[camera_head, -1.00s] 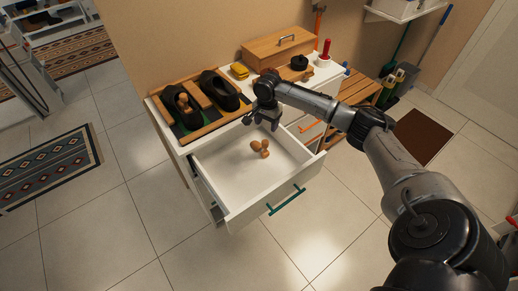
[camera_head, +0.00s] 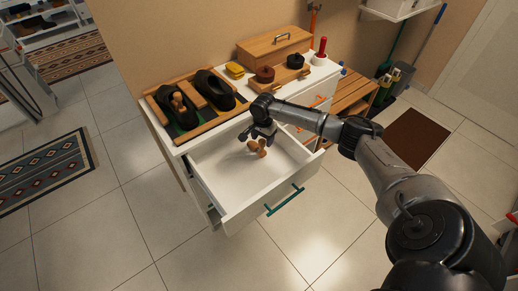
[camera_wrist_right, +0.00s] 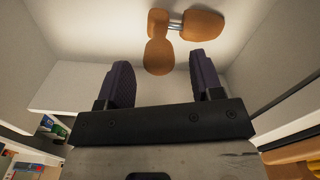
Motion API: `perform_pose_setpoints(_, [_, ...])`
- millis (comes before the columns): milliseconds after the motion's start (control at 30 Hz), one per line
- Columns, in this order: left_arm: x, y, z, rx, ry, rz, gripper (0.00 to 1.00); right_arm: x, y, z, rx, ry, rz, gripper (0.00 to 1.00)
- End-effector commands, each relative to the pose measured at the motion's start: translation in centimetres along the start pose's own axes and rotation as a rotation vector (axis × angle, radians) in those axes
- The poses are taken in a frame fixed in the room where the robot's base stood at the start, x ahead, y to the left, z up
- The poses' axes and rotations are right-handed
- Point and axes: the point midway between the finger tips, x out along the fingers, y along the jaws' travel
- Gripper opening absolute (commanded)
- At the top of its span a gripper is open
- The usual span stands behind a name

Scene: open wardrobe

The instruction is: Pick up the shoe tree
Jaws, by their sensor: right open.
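A brown wooden shoe tree (camera_head: 261,151) lies in the open white drawer (camera_head: 232,181). In the right wrist view the shoe tree (camera_wrist_right: 159,56) shows orange-brown wooden parts joined by short metal rods. It lies just beyond my fingertips. My right gripper (camera_head: 258,137) is over the drawer, by the shoe tree. In the right wrist view my right gripper (camera_wrist_right: 162,75) is open, with its two dark fingers apart and nothing between them. Another shoe tree (camera_head: 178,101) sits in the left black shoe (camera_head: 184,113) on the cabinet top. My left gripper is not in view.
A wooden tray (camera_head: 206,126) holds the black shoes (camera_head: 215,90). Behind stand a yellow item (camera_head: 235,70), a wooden box (camera_head: 274,46), round tins (camera_head: 265,74) and a red-handled tool (camera_head: 320,48). The drawer's walls surround the shoe tree; its front floor is clear.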

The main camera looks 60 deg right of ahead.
Motion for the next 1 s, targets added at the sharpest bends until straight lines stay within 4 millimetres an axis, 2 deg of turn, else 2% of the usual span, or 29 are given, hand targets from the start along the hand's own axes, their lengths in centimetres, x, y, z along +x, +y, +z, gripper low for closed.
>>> perform_pose_setpoints(300, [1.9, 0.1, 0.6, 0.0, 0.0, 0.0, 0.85, 4.2, 0.0, 0.0, 0.0, 0.0, 0.001, 0.6])
perform_pose_setpoints(567, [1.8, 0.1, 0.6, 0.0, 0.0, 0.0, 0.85, 4.4, 0.0, 0.0, -0.001, 0.001, 0.0, 0.6])
perform_pose_setpoints(1000, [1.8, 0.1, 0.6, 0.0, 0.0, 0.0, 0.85, 4.4, 0.1, 0.0, -0.001, 0.001, 0.001, 0.2])
